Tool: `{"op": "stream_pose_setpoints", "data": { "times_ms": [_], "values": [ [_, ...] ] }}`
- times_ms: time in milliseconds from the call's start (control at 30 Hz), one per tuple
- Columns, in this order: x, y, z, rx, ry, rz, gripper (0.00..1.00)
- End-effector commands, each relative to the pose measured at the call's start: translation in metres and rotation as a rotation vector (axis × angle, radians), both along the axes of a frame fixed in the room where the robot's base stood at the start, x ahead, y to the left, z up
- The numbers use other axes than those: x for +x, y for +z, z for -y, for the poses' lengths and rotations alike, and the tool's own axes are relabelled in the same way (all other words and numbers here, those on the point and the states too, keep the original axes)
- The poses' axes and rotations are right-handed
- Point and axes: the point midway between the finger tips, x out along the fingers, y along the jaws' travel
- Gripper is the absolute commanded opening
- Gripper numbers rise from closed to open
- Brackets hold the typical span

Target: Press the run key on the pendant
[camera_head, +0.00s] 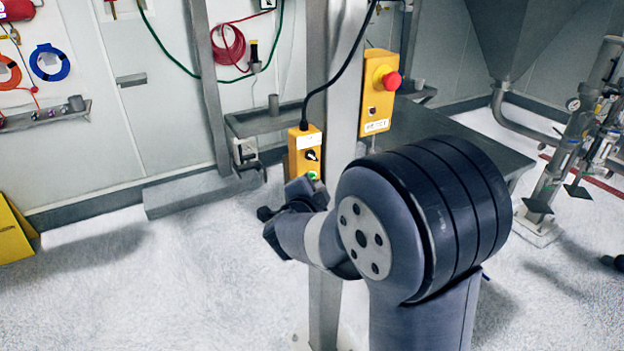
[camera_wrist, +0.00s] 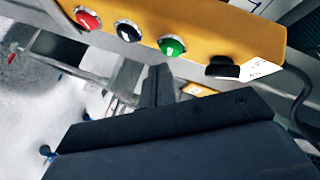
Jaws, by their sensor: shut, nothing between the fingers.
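The yellow pendant (camera_head: 297,140) hangs on a black cable beside the metal post; its lower part is partly hidden by my gripper. In the wrist view the pendant (camera_wrist: 210,22) crosses the top, with a red button (camera_wrist: 88,19), a black button (camera_wrist: 127,31), a green button (camera_wrist: 172,45) and a black selector knob (camera_wrist: 222,68) in a row. The green button also shows in the head view (camera_head: 312,175). My gripper (camera_wrist: 157,72) is shut and empty, its tips just below the black and green buttons in the picture. I cannot tell whether they touch the pendant.
A yellow box with a red emergency stop (camera_head: 385,78) is on the metal post (camera_head: 343,60), right of the pendant. A steel table (camera_head: 450,140) stands behind the post. Pipework (camera_head: 575,130) is at the right.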

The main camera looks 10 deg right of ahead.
Motion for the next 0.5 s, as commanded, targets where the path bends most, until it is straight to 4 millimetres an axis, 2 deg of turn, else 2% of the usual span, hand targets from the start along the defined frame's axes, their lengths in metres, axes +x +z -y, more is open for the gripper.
{"op": "stream_pose_setpoints", "data": {
  "times_ms": [167, 500],
  "values": [
    [-0.002, 0.000, 0.001, 0.000, 0.000, 0.000, 0.00],
    [-0.033, 0.000, 0.011, -0.001, 0.001, 0.000, 0.00]
  ]
}}
